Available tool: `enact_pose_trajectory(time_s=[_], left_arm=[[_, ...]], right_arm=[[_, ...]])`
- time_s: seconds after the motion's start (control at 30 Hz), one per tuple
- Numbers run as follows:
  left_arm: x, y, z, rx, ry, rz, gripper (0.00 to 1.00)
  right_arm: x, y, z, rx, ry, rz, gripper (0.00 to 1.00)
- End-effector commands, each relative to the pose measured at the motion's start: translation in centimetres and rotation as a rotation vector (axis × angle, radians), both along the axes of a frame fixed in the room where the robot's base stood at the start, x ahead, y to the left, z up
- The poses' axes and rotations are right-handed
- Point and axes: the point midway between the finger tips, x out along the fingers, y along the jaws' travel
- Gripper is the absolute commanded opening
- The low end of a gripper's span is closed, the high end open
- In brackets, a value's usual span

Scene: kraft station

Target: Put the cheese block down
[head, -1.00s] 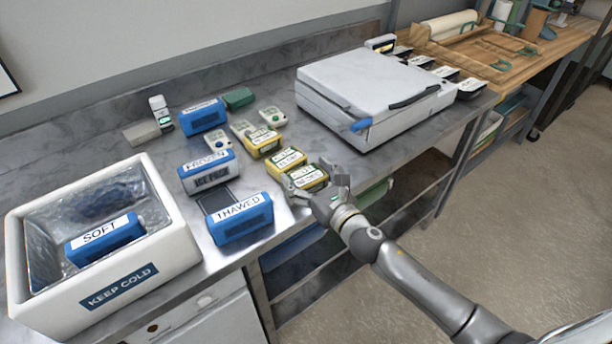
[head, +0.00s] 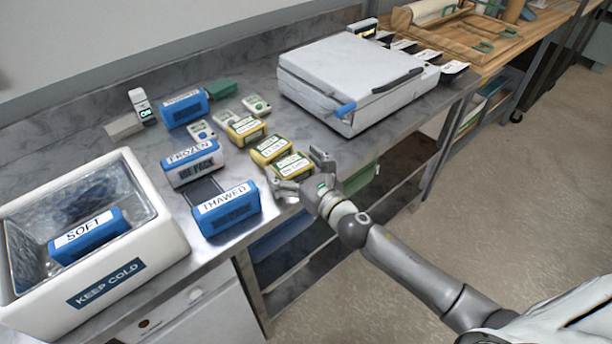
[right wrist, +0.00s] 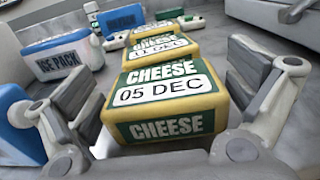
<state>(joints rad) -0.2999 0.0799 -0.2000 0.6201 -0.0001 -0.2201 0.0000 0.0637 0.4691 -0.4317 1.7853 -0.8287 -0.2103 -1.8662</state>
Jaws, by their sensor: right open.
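Several yellow-and-green cheese blocks stand in a row on the steel counter. The nearest cheese block (head: 291,166), labelled 05 DEC in the right wrist view (right wrist: 166,97), rests on the counter near its front edge. A second cheese block (head: 271,149) is just behind it, and a third cheese block (head: 246,130) is farther back. My right gripper (head: 304,174) is open at the nearest block, with one finger on each side. In the right wrist view, gaps show between both fingers and the block. My left gripper is not in view.
Blue packs marked THAWED (head: 226,209) and FROZEN (head: 192,162) stand left of the cheese. A white KEEP COLD box (head: 160,255) holds a SOFT pack (head: 88,236). A white lidded appliance (head: 350,70) stands right. The counter's front edge is close to my gripper.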

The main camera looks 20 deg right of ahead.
Motion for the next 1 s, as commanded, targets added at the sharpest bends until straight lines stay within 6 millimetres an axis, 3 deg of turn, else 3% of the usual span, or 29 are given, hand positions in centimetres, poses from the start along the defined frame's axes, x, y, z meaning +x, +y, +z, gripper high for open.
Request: enact_pose_trajectory(time_s=[0.3, 0.5, 0.7, 1.0], left_arm=[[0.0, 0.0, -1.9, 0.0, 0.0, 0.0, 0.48], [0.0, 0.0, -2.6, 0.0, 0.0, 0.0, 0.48], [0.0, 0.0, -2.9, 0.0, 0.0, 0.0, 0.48], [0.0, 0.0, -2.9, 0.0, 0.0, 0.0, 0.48]], right_arm=[[-5.8, -2.1, -0.6, -0.002, 0.004, 0.0, 1.0], [-8.6, -3.0, -0.5, -0.001, 0.003, 0.0, 1.0], [-10.0, -3.4, -0.3, -0.001, 0.002, 0.0, 1.0], [-10.2, -3.5, -0.2, 0.001, 0.001, -0.001, 1.0]])
